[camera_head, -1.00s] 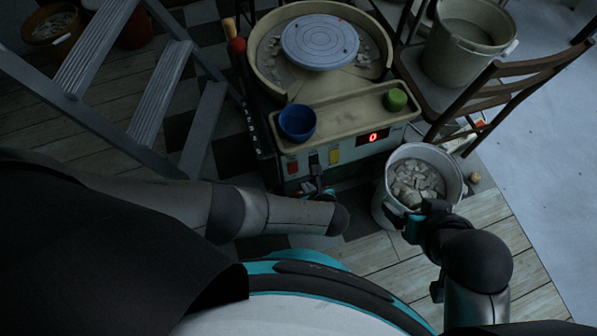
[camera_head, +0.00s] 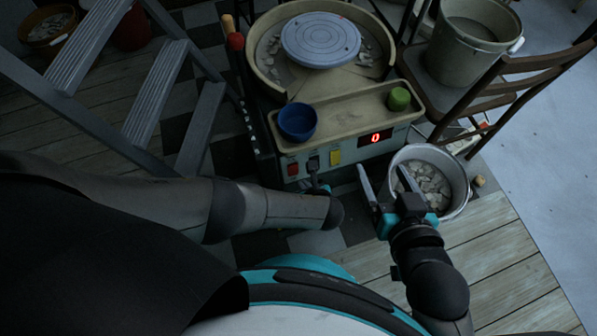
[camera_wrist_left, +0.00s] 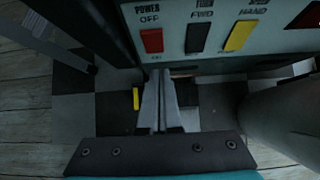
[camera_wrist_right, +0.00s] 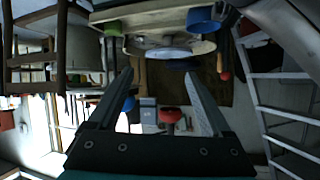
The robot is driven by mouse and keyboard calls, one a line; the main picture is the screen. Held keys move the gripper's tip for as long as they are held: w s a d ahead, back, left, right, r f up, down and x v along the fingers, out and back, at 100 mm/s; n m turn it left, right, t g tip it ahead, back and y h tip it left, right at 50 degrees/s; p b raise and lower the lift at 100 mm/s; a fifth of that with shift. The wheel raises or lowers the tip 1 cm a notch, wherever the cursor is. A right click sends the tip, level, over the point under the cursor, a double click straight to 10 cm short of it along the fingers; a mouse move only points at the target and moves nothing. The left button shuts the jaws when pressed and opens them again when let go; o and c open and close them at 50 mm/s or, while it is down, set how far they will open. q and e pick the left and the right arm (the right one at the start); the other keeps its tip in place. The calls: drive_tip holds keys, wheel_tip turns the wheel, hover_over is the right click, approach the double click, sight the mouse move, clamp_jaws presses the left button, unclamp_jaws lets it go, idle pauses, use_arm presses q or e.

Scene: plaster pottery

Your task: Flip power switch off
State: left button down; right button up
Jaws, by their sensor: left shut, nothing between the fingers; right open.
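The red power switch (camera_head: 292,169) is on the front panel of the pottery wheel (camera_head: 340,155), left of a black and a yellow switch. In the left wrist view the red switch (camera_wrist_left: 152,40) has "POWER OFF" above it. My left gripper (camera_wrist_left: 160,73) is shut and empty, its tips just below the red switch and slightly to its right; contact cannot be told. In the head view my left forearm hides most of this gripper. My right gripper (camera_head: 383,171) is open and empty, beside the metal bucket and right of the panel. Its fingers also show in the right wrist view (camera_wrist_right: 160,73).
A metal bucket (camera_head: 462,203) of plaster pieces stands right of the wheel. A blue bowl (camera_head: 297,122) and a green cup (camera_head: 398,99) sit on the wheel's tray. A stepladder (camera_head: 160,90) stands left; a wooden chair (camera_head: 500,88) with a bucket stands right.

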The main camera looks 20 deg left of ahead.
sight(295, 169)
use_arm(q)
drive_tip(key=shift+w+a+f+b, duration=0.2)
drive_tip(key=shift+w+a+b, duration=0.2)
drive_tip(key=shift+w, duration=0.25)
drive_tip(key=shift+w+a+f+b, duration=0.2)
drive_tip(key=shift+w+a+b, duration=0.2)
drive_tip(key=shift+w, duration=0.25)
drive_tip(key=shift+w+a+f+b, duration=0.2)
drive_tip(key=shift+w+a+b, duration=0.1)
drive_tip(key=shift+w+a, duration=0.3)
use_arm(e)
drive_tip(key=shift+s+a+r+m+t+y, duration=0.25)
drive_tip(key=shift+a+r+t+y, duration=0.2)
drive_tip(key=shift+a+r+t, duration=0.45)
drive_tip(key=shift+s+a+r+m+t+y, duration=0.15)
drive_tip(key=shift+s+a+r+t+y, duration=0.25)
drive_tip(key=shift+t, duration=0.8)
drive_tip(key=shift+w+a, duration=0.1)
drive_tip(key=shift+w, duration=0.05)
